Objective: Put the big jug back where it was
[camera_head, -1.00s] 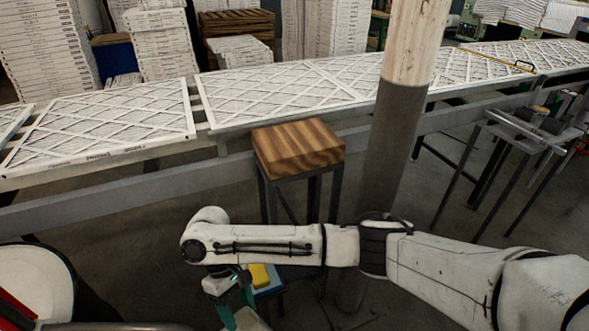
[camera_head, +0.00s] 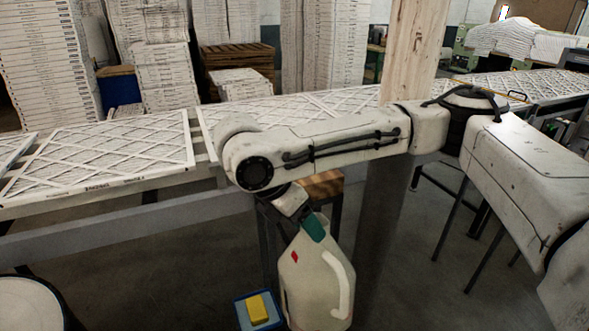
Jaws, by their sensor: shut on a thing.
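The big jug (camera_head: 308,285) is a cream-white container with a pale side handle and a small red mark. It hangs upright below my arm. My gripper (camera_head: 313,228) is shut on the jug at its top, where a teal part shows; the fingertips are hard to make out. The wooden-topped stool (camera_head: 324,186) stands behind the jug and is mostly hidden by my arm and the jug. The jug's base is near the picture's lower edge, so I cannot tell what lies under it.
A small blue stand (camera_head: 242,315) with a yellow block (camera_head: 258,308) is just left of the jug. A conveyor with white filters (camera_head: 100,155) runs behind. A post (camera_head: 385,215) stands to the right. A round white-topped drum (camera_head: 32,303) is at lower left.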

